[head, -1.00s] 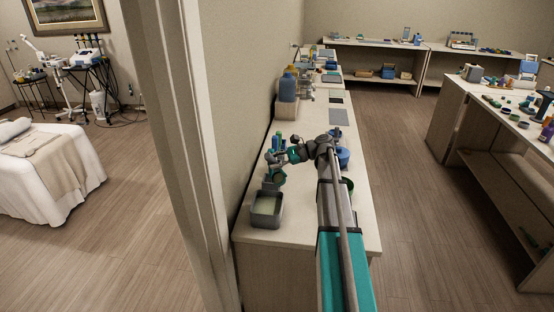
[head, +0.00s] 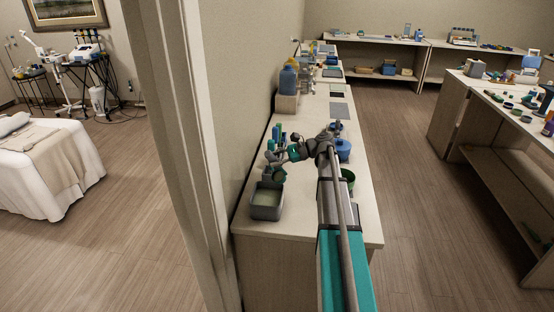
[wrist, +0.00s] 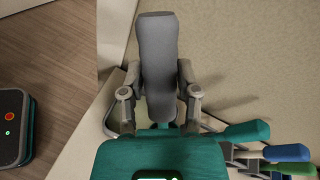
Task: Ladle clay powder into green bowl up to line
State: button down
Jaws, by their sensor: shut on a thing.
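My gripper (head: 272,165) is above the near left part of the counter, just behind a grey rectangular tin (head: 267,212) with pale contents that look like powder. In the wrist view my gripper (wrist: 160,108) is shut on a thick grey handle (wrist: 157,50), likely the ladle's. The handle stands up between the two fingers. The ladle's scoop end cannot be made out. A green bowl (head: 348,177) sits to the right on the counter, partly hidden behind my arm. Its line and contents cannot be seen.
A blue container (head: 343,150) stands behind the green bowl. Tools with blue and green handles (wrist: 285,152) lie beside my gripper in the wrist view. Bottles in a holder (head: 288,90) stand farther back. The wall borders the counter's left side. The front corner is clear.

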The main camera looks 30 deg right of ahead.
jog(key=shift+s+a+f+n+h+p, duration=0.1)
jog(key=shift+a+f+n+h+p, duration=0.15)
jog(key=shift+a+p, duration=0.2)
jog(key=shift+a+f+n+h+p, duration=0.15)
jog(key=shift+a+h+p, duration=0.2)
jog(key=shift+a, duration=0.2)
jog(key=shift+a+f+n+h+p, duration=0.35)
jog(key=shift+a+n+h, duration=0.2)
jog(key=shift+a, duration=0.25)
jog(key=f, duration=0.1)
jog(key=a+f+h+b, duration=0.1)
jog(key=a+f+n+h, duration=0.1)
jog(key=shift+s+a+f+t, duration=0.15)
jog(key=shift+s+f+t, duration=0.1)
jog(key=shift+s+t, duration=0.05)
dwell(0.9)
jog(key=shift+s+a+f+n+t+h+b, duration=0.1)
jog(key=shift+s+a+f+n+h+b, duration=0.1)
jog(key=shift+a+f+h+b, duration=0.25)
jog(key=shift+s+a+f+n+t+h+b, duration=0.15)
jog(key=shift+f+h, duration=0.1)
jog(key=shift+f, duration=0.25)
jog(key=shift+s+a+f+n+t+h+b, duration=0.1)
jog(key=shift+a+f+n+h+b, duration=0.1)
jog(key=shift+a+f+h+b, duration=0.25)
